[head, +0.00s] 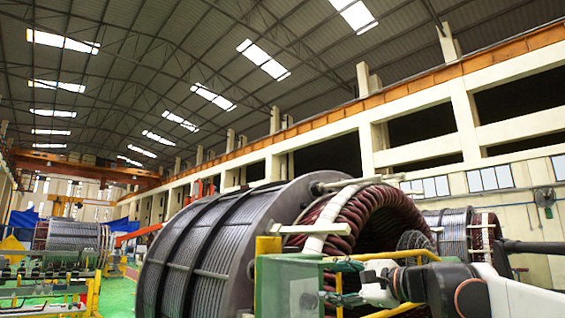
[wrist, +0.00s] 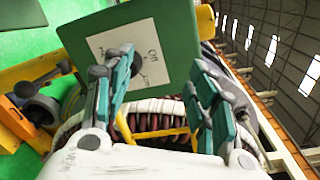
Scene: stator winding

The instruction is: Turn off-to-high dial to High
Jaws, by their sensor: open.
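The dial plate (wrist: 122,58) is a pale square with handwritten-looking marks on a green panel (wrist: 185,42) in the wrist view. A dark round dial (wrist: 135,62) shows near its middle, partly hidden by my left finger; I cannot read its setting. In the head view the green panel (head: 282,285) stands at the lower middle, seen at a slant. My gripper (wrist: 163,68) is open, with teal finger pads on either side of the view and nothing between them. It also shows in the head view (head: 332,282), reaching left close to the panel.
A large stator (head: 215,240) with grey ribs and red-brown coils (head: 350,215) stands behind the panel. Yellow rails (head: 385,256) run close to my arm.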

